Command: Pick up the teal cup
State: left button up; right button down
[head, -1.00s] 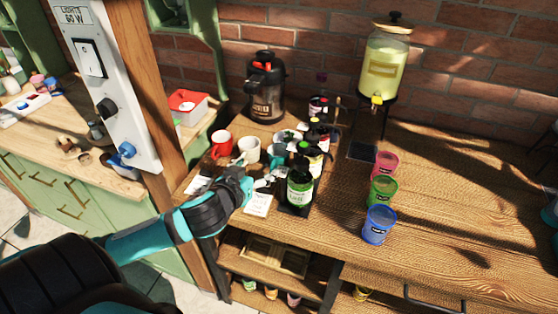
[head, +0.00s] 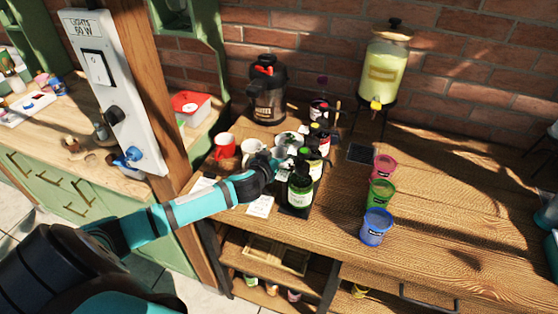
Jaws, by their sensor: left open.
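The teal cup (head: 279,153) stands on the wooden table, in the row of cups to the right of the white cup. It is small in the head view and partly hidden by my left gripper. My left gripper (head: 276,168) is open and reaches in from the left, at the near side of the teal cup. Its fingers are small and dark here, and I cannot tell whether they touch the cup. My right gripper is not in view.
A red cup (head: 225,146) and a white cup (head: 252,150) stand left of the teal cup. A green bottle (head: 299,188) and other dark bottles stand close on the right. A black urn (head: 267,92) is behind.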

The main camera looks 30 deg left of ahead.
pick_arm(q)
jog(key=shift+x, duration=1.35)
jog(key=shift+s, duration=0.1)
jog(key=shift+c, duration=0.3)
jog(key=c, duration=1)
